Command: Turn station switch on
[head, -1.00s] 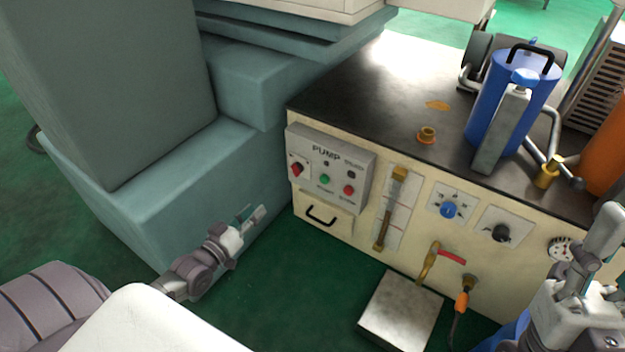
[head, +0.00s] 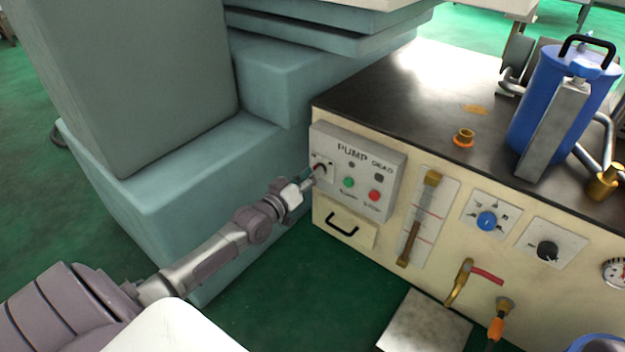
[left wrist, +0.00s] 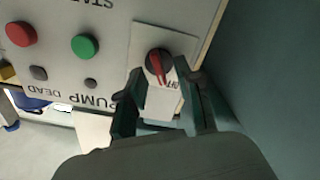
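The station switch (left wrist: 158,62) is a dark rotary knob with a red pointer, on a white plate at the panel's edge in the left wrist view. In the head view the switch (head: 320,168) is at the left end of the grey PUMP panel (head: 396,172), partly covered by my left gripper (head: 310,181). In the left wrist view my left gripper (left wrist: 164,80) is open, with one finger on each side of the knob. Contact with the knob cannot be told. My right gripper is not in view.
A green button (head: 348,183) and a red button (head: 374,195) sit right of the switch. A black drawer handle (head: 342,226) is below the panel. A teal block (head: 170,190) stands close on the left. A blue canister (head: 540,100) stands on the dark bench top (head: 410,100).

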